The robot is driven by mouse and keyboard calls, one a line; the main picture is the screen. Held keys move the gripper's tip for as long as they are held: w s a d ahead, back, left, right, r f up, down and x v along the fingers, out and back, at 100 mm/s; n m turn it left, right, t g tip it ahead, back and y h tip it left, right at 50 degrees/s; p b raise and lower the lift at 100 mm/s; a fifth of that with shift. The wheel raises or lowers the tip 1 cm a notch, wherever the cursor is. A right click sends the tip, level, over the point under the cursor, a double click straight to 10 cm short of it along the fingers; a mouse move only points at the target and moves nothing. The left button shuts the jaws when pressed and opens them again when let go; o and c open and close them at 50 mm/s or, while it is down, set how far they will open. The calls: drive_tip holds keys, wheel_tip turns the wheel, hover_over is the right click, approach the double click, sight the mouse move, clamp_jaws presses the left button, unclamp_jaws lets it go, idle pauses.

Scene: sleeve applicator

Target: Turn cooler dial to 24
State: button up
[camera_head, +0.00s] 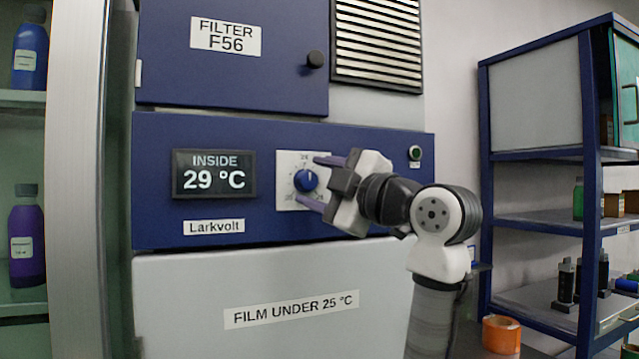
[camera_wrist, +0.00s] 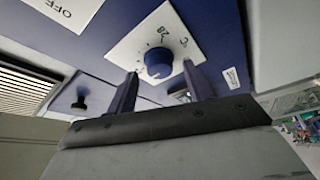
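The cooler's blue round dial (camera_head: 306,180) sits on a white square scale plate (camera_head: 287,160) on the dark blue panel. It also shows in the wrist view (camera_wrist: 158,62), where "28" and "°C" are readable on the plate. The dial's exact setting is too small to tell. My gripper (camera_head: 311,180) is open in front of the dial. In the wrist view its two fingers (camera_wrist: 160,69) point at the plate, one on each side of the dial, with gaps between them and it. The display (camera_head: 214,174) reads "INSIDE 29 °C".
A label (camera_head: 292,309) below reads "FILM UNDER 25 °C". A green-ringed button (camera_head: 415,153) is right of the dial. A "FILTER F56" door (camera_head: 232,75) with a black knob (camera_head: 315,59) is above. A shelf rack (camera_head: 535,217) stands at right, bottles (camera_head: 27,240) at left.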

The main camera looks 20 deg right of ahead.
drive_tip(key=b+v, duration=0.5)
drive_tip(key=v, duration=0.8)
drive_tip(key=shift+s+d, duration=0.25)
drive_tip(key=shift+s, duration=0.1)
drive_tip(key=shift+f, duration=0.1)
